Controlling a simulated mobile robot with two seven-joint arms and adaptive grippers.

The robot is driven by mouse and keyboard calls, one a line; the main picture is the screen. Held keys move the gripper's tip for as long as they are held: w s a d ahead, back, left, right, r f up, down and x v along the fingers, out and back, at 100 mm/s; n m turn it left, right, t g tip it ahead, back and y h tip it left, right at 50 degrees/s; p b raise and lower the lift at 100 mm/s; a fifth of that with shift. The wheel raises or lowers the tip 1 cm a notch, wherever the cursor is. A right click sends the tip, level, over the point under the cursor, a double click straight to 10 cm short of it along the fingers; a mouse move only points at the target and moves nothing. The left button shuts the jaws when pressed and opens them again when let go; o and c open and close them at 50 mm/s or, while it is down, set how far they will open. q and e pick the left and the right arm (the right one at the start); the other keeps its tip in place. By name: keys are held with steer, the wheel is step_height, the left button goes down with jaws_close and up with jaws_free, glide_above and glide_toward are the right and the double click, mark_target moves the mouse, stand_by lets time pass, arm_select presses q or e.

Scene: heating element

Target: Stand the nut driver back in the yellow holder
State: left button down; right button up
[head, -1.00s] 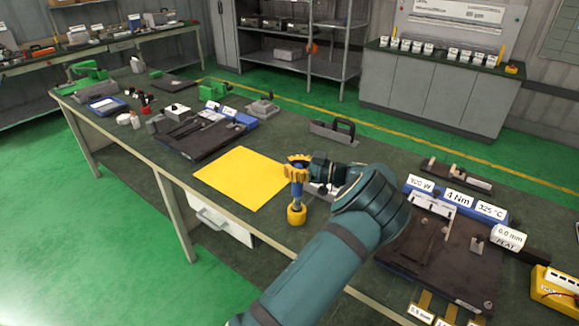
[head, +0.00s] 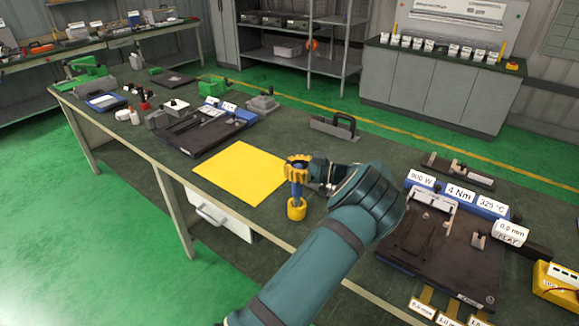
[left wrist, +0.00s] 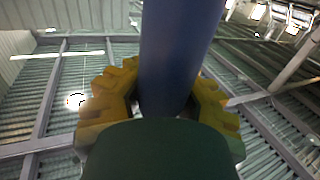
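The nut driver's blue handle (head: 297,190) stands upright near the bench's front edge, with its lower end at the mouth of the yellow holder (head: 296,210). How deep it sits in the holder is hidden. My left gripper (head: 297,169), with yellow toothed fingers, reaches in from the right side and is shut around the upper part of the handle, above the holder. In the left wrist view the blue handle (left wrist: 175,55) rises between the two fingers (left wrist: 166,90), close against them. The holder does not show there. My right gripper is not in view.
A flat yellow mat (head: 240,173) lies on the bench left of the holder. A dark fixture with label blocks (head: 445,250) stands to the right, and another dark fixture (head: 205,133) at the back left. A handled block (head: 332,128) sits behind my gripper.

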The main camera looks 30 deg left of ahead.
arm_select(q)
steer(key=shift+f+b, duration=1)
steer(key=shift+f, duration=0.55)
steer(key=c, duration=0.9)
jaws_free()
steer(key=shift+o, duration=0.2)
steer(key=shift+f, duration=0.1)
steer(key=v, duration=1.2)
